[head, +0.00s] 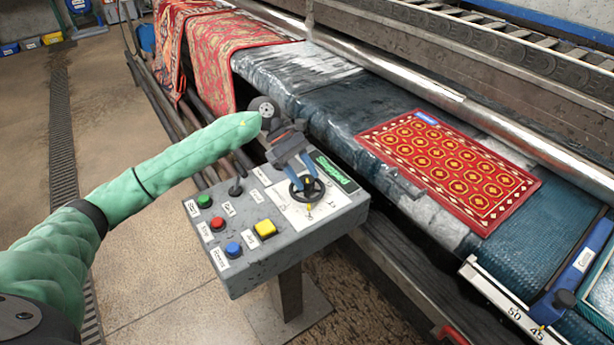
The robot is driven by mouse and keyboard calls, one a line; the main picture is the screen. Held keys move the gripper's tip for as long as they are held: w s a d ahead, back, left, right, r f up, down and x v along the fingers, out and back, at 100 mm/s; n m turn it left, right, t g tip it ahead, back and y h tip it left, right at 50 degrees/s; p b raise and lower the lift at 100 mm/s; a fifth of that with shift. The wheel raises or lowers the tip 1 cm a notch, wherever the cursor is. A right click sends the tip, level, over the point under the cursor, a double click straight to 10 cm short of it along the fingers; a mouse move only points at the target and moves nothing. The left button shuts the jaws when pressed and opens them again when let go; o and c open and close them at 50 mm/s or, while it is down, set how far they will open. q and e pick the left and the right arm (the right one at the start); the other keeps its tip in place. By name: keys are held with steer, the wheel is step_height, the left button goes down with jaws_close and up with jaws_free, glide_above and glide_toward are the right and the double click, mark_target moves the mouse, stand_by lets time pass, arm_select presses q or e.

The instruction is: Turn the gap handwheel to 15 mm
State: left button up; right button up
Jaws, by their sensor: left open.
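The handwheel (312,197) is a small black spoked wheel on a pale dial plate (290,213) at the right of the grey control box (262,267). A yellow pointer shows just below the wheel; the dial's marks are too small to read. My left gripper (304,186) reaches down over the wheel from behind, its blue fingers open at the wheel's far side. I cannot tell whether the fingers touch the rim. My right gripper is not in view.
A red patterned rug (450,170) lies on the conveyor behind. A scale (508,305) stands at the lower right.

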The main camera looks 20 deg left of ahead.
arm_select(q)
steer(key=shift+x, duration=0.8)
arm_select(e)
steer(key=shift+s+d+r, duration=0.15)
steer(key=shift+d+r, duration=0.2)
arm_select(q)
steer(key=shift+c, duration=0.3)
